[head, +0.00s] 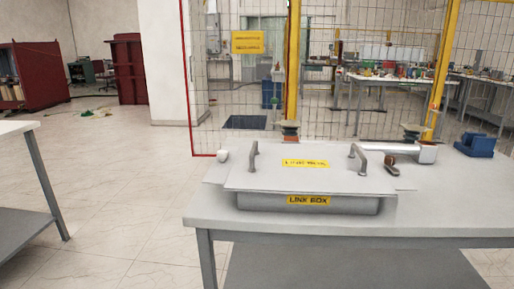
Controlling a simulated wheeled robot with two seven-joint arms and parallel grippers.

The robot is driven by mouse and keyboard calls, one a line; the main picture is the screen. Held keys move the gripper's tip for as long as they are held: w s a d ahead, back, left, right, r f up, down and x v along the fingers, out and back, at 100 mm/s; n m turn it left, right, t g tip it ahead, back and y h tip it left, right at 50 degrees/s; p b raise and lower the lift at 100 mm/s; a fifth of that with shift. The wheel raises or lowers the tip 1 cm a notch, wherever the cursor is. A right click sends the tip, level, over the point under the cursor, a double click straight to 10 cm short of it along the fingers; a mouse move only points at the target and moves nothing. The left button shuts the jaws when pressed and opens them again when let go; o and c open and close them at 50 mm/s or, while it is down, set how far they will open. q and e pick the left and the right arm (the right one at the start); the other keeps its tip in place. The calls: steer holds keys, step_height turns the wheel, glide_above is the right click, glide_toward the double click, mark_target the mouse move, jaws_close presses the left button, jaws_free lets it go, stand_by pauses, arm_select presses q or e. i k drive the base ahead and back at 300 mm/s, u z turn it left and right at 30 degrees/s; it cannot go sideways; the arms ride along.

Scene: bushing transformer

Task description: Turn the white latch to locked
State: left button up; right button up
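A grey link box (300,204) with a flat light-grey lid (280,177) sits on a grey table. The lid lies flat on the box and has two upright handles, a left one (254,156) and a right one (358,157). A small white rounded piece (224,155) shows at the left back corner of the lid; it may be the white latch, but it is too small to tell its position. Neither of my grippers is in view.
The table (430,215) has bare room at the front right. Behind the box are a grey cylindrical part (412,153), a reddish-brown piece (391,160) and a blue block (475,145). A wire fence with yellow posts (292,70) stands behind the table.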

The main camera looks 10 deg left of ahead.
mark_target(223, 155)
steer(key=k, duration=0.5)
steer(key=u, duration=1.9)
steer(key=i, duration=1.35)
steer(key=z, duration=1.15)
